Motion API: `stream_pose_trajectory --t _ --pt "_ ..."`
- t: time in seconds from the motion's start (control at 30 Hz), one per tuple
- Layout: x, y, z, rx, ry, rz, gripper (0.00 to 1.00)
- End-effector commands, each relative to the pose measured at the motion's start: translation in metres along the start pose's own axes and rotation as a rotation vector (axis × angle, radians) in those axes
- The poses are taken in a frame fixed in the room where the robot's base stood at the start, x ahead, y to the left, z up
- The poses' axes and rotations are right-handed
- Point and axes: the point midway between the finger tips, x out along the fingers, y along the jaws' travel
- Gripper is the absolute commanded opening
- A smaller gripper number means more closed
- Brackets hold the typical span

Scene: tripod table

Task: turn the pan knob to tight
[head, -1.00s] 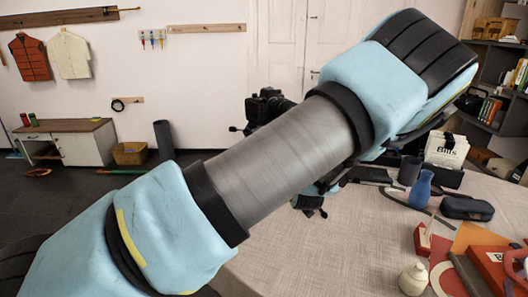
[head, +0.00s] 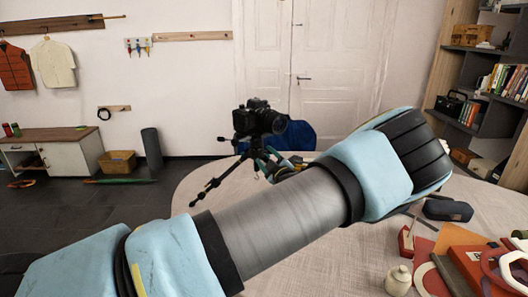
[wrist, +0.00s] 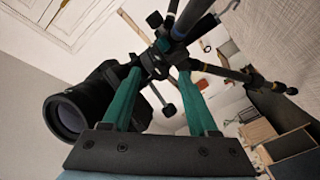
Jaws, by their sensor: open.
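A black camera (head: 260,118) sits on a small black tripod (head: 215,183) on the round table. In the wrist view the camera (wrist: 75,110) is at left, its lens facing lower left. The tripod's head and joints (wrist: 158,62) show at upper middle, with legs spreading up and right. My gripper (wrist: 160,72) is open, its two teal fingers reaching up around the tripod head area. I cannot tell whether they touch it. A small dark knob (wrist: 168,110) shows between the fingers; I cannot tell whether it is the pan knob. In the head view my gripper (head: 267,166) is just below the camera, partly hidden by my arm.
A white jar (head: 398,280), a red block (head: 406,242) and a dark case (head: 447,209) are at right. A blue chair back (head: 298,134) stands behind the camera.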

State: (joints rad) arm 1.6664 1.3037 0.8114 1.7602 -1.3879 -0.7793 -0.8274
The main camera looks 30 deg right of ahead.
Motion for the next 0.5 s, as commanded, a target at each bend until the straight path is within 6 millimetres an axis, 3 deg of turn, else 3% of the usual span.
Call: stream_pose_trajectory --t 0.2,0.5 --pt "0.016 0.0 0.0 0.001 -0.001 0.0 0.6" --pt "0.017 -0.001 0.001 0.001 -0.001 -0.001 0.57"
